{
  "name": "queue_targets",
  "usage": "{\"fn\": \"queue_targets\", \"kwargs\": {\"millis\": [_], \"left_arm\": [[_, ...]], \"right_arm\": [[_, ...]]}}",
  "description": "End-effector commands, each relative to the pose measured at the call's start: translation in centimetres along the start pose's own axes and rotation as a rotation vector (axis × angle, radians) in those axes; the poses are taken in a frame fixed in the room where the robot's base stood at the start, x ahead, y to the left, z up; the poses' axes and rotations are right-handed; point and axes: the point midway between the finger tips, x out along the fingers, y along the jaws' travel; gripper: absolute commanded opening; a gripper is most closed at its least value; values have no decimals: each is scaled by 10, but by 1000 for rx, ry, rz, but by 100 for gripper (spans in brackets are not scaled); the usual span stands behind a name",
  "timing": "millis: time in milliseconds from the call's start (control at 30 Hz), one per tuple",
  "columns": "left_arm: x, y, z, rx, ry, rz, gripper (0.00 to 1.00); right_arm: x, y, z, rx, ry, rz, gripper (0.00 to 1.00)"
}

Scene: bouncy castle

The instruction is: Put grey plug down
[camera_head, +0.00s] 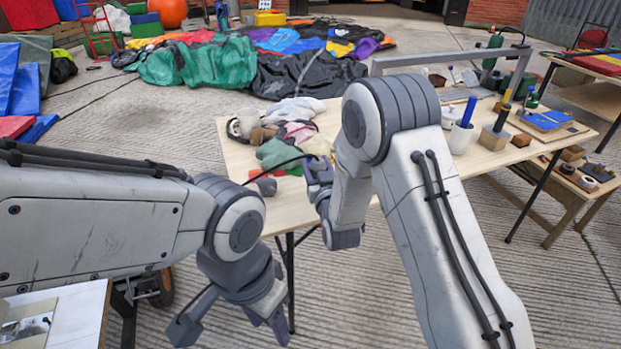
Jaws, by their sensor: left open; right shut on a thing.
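My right gripper (317,172) is over the left part of the wooden table (388,187), its jaws mostly hidden by my arm. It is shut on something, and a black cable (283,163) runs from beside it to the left. What sits between the fingers is too small and covered to make out. A small dark grey lump (266,187) lies at the table's left edge, near a red piece; I cannot tell if it is the grey plug. My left gripper (232,328) is open and empty, low in front of the table, with its fingers pointing down.
Crumpled cloths (292,132) lie on the table left of my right arm. A white cup (461,138) with a blue stick, a wooden block (495,137) and a blue tray (547,120) stand on the right. Deflated coloured fabric (205,64) covers the floor behind.

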Motion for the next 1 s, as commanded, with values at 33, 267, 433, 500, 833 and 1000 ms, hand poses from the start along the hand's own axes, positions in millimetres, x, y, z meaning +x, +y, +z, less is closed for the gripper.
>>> {"fn": "queue_targets", "kwargs": {"millis": [33,267,433,500,833,1000], "left_arm": [[0,0,0,0,0,0,50],[2,0,0,0,0,0,50],[3,0,0,0,0,0,50],[3,0,0,0,0,0,50],[7,0,0,0,0,0,50],[6,0,0,0,0,0,50]], "right_arm": [[4,-5,4,0,2,-2,0],[10,-11,22,-1,-2,1,0],[10,-10,45,-1,0,1,0],[10,-10,48,-1,2,1,0],[10,-10,51,0,2,1,0],[10,-10,51,0,1,1,83]]}}
